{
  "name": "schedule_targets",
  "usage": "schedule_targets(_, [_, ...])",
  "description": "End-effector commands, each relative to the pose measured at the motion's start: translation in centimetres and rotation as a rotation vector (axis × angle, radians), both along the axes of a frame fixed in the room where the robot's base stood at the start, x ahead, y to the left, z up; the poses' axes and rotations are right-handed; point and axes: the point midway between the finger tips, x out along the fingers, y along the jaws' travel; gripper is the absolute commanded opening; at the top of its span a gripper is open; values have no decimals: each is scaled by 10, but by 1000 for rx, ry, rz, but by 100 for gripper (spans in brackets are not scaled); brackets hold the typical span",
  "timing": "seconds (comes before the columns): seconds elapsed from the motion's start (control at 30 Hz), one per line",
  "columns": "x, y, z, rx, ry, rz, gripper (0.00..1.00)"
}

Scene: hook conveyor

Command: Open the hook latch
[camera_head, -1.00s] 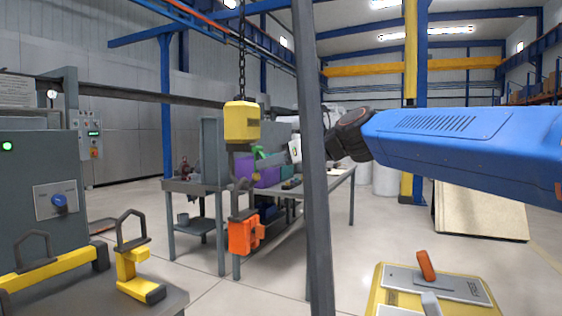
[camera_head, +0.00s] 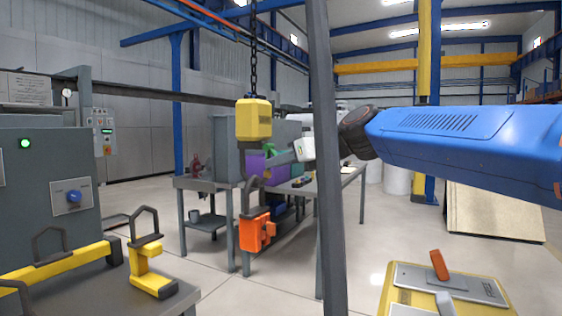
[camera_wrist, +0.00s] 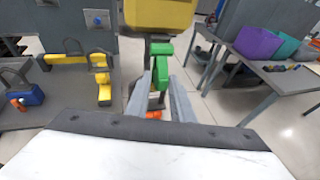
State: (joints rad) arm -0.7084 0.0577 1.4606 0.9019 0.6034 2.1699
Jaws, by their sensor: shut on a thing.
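A yellow hook block (camera_head: 254,119) hangs on a chain in the head view, with a dark hook (camera_head: 250,163) under it. An orange load piece (camera_head: 256,232) hangs below the hook. In the wrist view the yellow block (camera_wrist: 158,13) fills the top and a green latch (camera_wrist: 161,73) sits below it. My gripper (camera_wrist: 161,86) has its two grey fingers on either side of the green latch and is shut on it. In the head view my gripper (camera_head: 281,158) reaches in from the right beside the hook, and the latch is hard to make out there.
A grey post (camera_head: 323,200) stands in front of my arm. Yellow lifting pieces (camera_head: 148,275) lie on a bench at the lower left. A workbench (camera_head: 205,184) with a purple bin (camera_wrist: 256,42) stands behind the hook. A yellow-edged panel with an orange lever (camera_head: 439,265) is at the lower right.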

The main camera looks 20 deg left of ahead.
Motion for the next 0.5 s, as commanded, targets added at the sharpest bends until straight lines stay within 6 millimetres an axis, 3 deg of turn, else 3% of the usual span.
schedule_targets(0.5, [2, -12, 18, -202, 11, -6, 7])
